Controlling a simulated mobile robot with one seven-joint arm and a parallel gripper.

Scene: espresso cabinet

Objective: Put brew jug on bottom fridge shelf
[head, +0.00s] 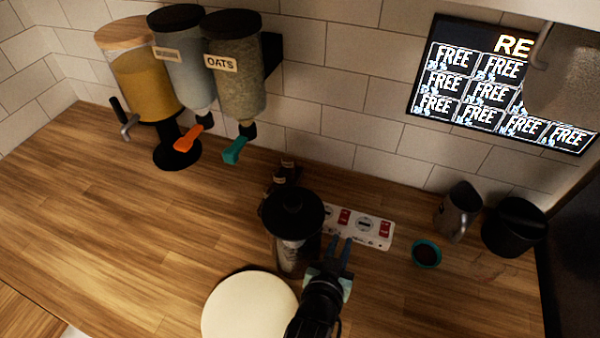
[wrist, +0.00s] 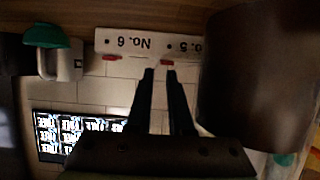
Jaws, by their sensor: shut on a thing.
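The brew jug, which I take to be the clear vessel with a round black lid (head: 294,213), is at the middle of the counter in the head view. It looks upright. My gripper (head: 340,258) is at its right side, shut on it, seemingly by a handle that the fingers hide. In the wrist view the two fingers (wrist: 160,72) are close together, and a large dark rounded body (wrist: 255,85), likely the jug, fills the right side. Whether the jug touches the counter is not clear. No fridge shelf shows in either view.
A white strip with red switches (head: 365,226) lies behind the gripper. A teal-rimmed bowl (head: 426,254), metal pitcher (head: 457,212) and black container (head: 515,227) stand right. A cream disc (head: 248,306) is in front. Dispensers (head: 235,75) hang back left. The left counter is clear.

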